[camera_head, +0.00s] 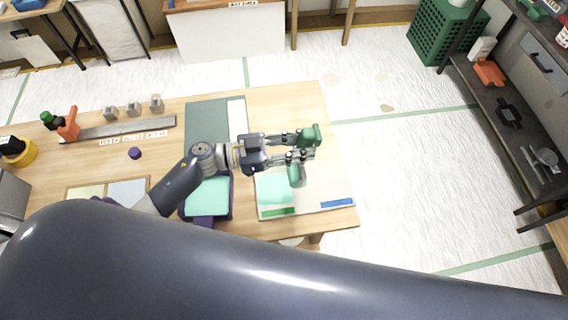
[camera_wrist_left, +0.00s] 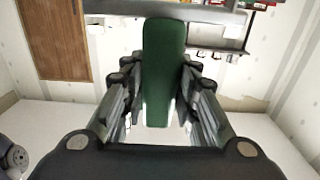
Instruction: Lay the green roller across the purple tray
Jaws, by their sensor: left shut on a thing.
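My left gripper (camera_head: 306,146) reaches in from the left in the head view, over the right end of the table. It is shut on the green roller (camera_head: 310,135), whose dark green part sits between the fingertips. A paler green part (camera_head: 297,176) shows just below the fingers; I cannot tell surely if it belongs to the roller. In the left wrist view the green roller (camera_wrist_left: 164,70) stands long between the fingers. The purple tray (camera_head: 231,200) with a mint-green inside lies on the table left of the gripper, partly hidden by my arm. My right gripper is out of view.
The wooden table (camera_head: 290,105) holds an open sample book (camera_head: 330,190), a metal ruler (camera_head: 120,128), a small purple knob (camera_head: 135,153) and an orange bottle (camera_head: 68,125). A shelf (camera_head: 500,100) stands at the right. My dark arm covers the front.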

